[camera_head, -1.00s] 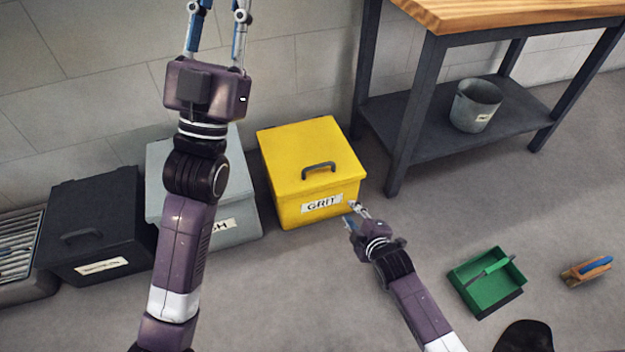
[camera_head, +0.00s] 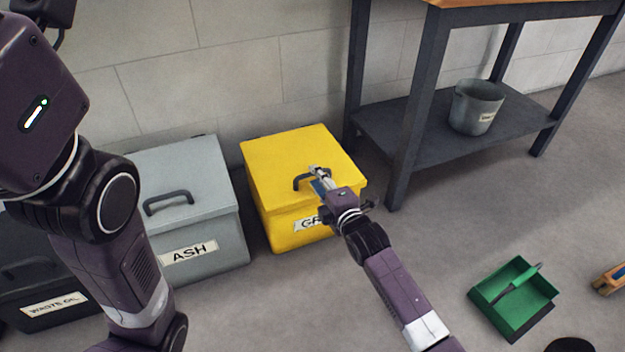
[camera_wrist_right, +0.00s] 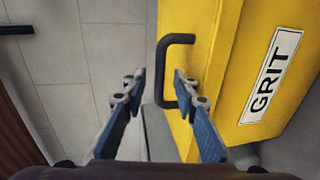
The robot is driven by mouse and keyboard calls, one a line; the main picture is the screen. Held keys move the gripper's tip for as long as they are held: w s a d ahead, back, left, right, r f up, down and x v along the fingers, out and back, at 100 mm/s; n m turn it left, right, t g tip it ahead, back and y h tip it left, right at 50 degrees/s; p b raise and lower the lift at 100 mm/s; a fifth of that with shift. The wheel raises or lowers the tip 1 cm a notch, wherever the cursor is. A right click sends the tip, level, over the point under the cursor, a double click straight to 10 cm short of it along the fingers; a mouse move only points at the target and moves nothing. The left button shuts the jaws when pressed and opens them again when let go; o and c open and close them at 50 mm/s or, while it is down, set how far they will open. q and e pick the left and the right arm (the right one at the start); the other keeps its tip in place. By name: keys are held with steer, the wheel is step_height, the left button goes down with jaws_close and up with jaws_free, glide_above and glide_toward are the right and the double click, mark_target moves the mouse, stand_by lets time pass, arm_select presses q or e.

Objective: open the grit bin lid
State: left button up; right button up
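The yellow grit bin (camera_head: 280,225) stands on the floor against the wall, its lid (camera_head: 275,153) closed. A dark bar handle (camera_head: 299,180) is on the lid. My right gripper (camera_head: 320,174) is over the front of the lid, at the handle, and partly covers the GRIT label. In the right wrist view my right gripper (camera_wrist_right: 157,84) is open; the handle (camera_wrist_right: 163,62) lies ahead, with its lower end near the right finger. Contact cannot be told. My left gripper's body (camera_head: 35,105) is at the far left; its fingertips are not visible.
A grey ash bin (camera_head: 225,220) stands close to the left, and a dark waste oil bin (camera_head: 30,315) beyond it. A workbench (camera_head: 415,120) with a bucket (camera_head: 474,105) is on the right. A green dustpan (camera_head: 512,297) lies on the floor at right.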

steer(key=b+x, duration=0.1)
steer(key=x, duration=0.2)
steer(key=shift+s+f+b, duration=0.1)
steer(key=shift+b, duration=0.2)
steer(key=shift+c, duration=0.7)
jaws_close()
